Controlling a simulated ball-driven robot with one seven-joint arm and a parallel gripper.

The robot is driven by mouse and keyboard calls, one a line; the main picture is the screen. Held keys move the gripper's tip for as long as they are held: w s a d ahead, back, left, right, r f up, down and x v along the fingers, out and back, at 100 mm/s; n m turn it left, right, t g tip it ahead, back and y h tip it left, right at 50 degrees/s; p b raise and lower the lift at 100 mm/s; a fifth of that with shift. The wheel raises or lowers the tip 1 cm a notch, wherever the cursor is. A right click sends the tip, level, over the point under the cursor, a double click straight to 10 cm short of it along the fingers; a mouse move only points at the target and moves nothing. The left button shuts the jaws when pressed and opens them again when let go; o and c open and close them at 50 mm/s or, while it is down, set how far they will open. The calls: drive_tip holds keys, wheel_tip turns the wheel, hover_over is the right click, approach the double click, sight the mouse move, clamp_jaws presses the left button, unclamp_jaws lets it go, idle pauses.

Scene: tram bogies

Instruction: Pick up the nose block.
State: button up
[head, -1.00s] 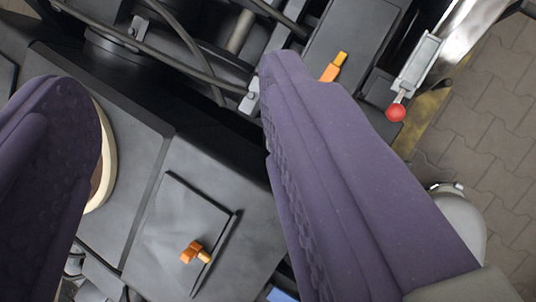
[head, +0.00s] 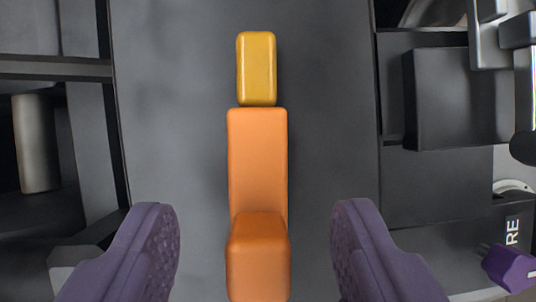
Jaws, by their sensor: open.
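An orange block (head: 258,160) with a darker, raised step at its near end lies on a flat dark grey surface (head: 170,110). A smaller yellow block (head: 256,68) sits in line at its far end, like a nose; I cannot tell whether the two are joined. My gripper (head: 254,230) is open, with one purple finger at each side of the orange step. There is a clear gap on both sides, and neither finger appears to touch it. The lower end of the step is cut off by the picture edge.
A raised dark box (head: 455,98) and metal parts stand at the right. A purple knob (head: 510,268) is at the lower right. A grey cylinder (head: 37,143) and a dark bar (head: 50,67) are at the left. The grey surface beside the blocks is clear.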

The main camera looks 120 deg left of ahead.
sight(258, 258)
drive_tip(key=b+x, duration=0.1)
drive_tip(key=x, duration=0.3)
drive_tip(key=shift+s+a, duration=0.15)
drive_tip(key=shift+r, duration=0.1)
clamp_jaws()
drive_tip(key=shift+r, duration=0.15)
